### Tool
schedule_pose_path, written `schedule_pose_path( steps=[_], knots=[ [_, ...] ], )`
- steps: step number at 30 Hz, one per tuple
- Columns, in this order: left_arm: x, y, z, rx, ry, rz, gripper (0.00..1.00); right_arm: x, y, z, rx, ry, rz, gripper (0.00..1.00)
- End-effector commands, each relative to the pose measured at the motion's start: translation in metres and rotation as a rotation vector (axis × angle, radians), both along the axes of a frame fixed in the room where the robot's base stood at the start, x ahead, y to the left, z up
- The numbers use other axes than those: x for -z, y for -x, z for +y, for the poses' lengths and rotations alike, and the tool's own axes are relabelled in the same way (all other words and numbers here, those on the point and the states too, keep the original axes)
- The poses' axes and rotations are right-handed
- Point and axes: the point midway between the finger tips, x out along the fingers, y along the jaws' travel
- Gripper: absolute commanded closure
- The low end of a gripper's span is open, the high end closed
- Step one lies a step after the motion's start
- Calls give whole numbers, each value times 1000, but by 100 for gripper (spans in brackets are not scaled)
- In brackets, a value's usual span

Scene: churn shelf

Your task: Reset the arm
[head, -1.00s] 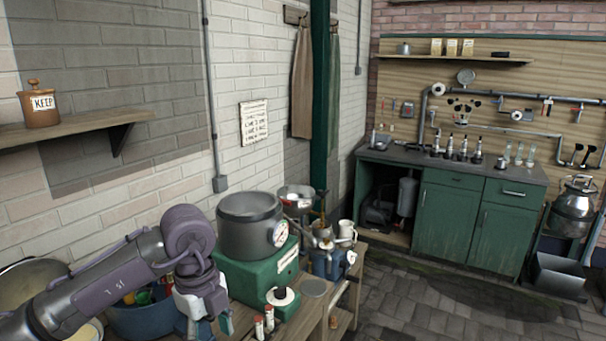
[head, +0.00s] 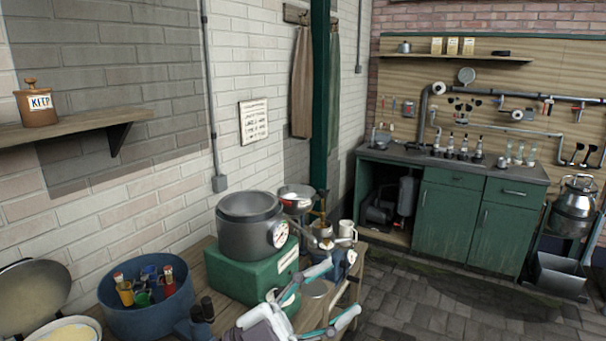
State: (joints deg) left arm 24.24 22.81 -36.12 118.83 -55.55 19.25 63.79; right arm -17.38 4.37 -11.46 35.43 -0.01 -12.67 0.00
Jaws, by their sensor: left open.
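My left gripper (head: 343,289) reaches in from the bottom middle of the head view, over the front of the wooden workbench (head: 218,309). Its two pale, teal-edged fingers are spread apart with nothing held between them. They point to the right, in front of the green machine base (head: 247,272) with its grey metal pot (head: 248,236) and dial. The fingers partly hide the front of that base. My right gripper is out of view.
A blue tub (head: 147,317) with small coloured items stands left on the bench, beside a pan (head: 32,297). A small separator-like device (head: 322,237) and white mug (head: 347,230) stand right of the pot. A shelf (head: 70,129) with a KEEP crock (head: 39,106) is upper left. Floor is open right.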

Motion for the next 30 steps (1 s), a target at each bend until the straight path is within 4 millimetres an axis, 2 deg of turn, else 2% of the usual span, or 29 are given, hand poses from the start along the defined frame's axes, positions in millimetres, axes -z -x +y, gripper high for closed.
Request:
schedule_pose_path(
  steps=[2, 5, 6, 8, 9, 11, 12, 14, 15, 18, 21, 24, 30],
  knots=[
    [3, -25, 35, -202, 151, 130, 44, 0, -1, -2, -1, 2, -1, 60],
    [32, -54, 88, -474, 257, 325, 44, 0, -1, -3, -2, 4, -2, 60],
    [52, -61, 109, -580, 272, 418, 44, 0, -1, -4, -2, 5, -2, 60],
    [87, -66, 139, -727, 270, 559, 44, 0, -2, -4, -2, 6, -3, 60],
    [113, -65, 157, -812, 252, 655, 44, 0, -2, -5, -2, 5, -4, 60],
    [153, -57, 180, -924, 208, 800, 44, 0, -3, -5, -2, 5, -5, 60],
    [179, -48, 192, -986, 168, 895, 44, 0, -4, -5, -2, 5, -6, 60],
    [217, -29, 208, -1064, 95, 1039, 44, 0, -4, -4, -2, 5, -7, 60],
    [241, -13, 217, -1103, 38, 1129, 44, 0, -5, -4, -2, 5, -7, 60],
    [287, 27, 231, -1159, -97, 1323, 44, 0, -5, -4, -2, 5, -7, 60],
    [318, 65, 237, -1176, -219, 1471, 44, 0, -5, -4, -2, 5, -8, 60],
    [339, 100, 241, -1169, -328, 1594, 44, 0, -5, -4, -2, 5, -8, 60],
    [366, 164, 242, -1116, -521, 1791, 44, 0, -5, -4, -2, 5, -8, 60]
  ],
)
